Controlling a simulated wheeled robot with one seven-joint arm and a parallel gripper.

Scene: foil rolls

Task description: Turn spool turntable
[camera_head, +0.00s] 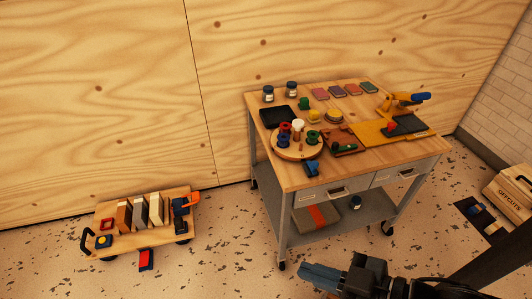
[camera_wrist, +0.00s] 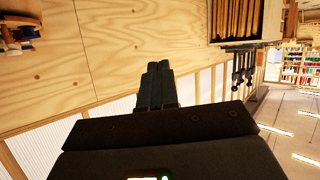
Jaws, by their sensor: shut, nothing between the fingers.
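The spool turntable (camera_head: 285,149) is a round wooden disc at the left front of the wheeled workbench's top. My gripper (camera_head: 306,274) is low in the head view, in front of the bench and well apart from the turntable. Its two fingers (camera_wrist: 158,82) lie together, shut and empty, in the wrist view.
A low wooden cart (camera_head: 150,236) with upright blocks stands at left. A box (camera_head: 508,192) sits at right. Speckled floor lies open between cart and bench.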

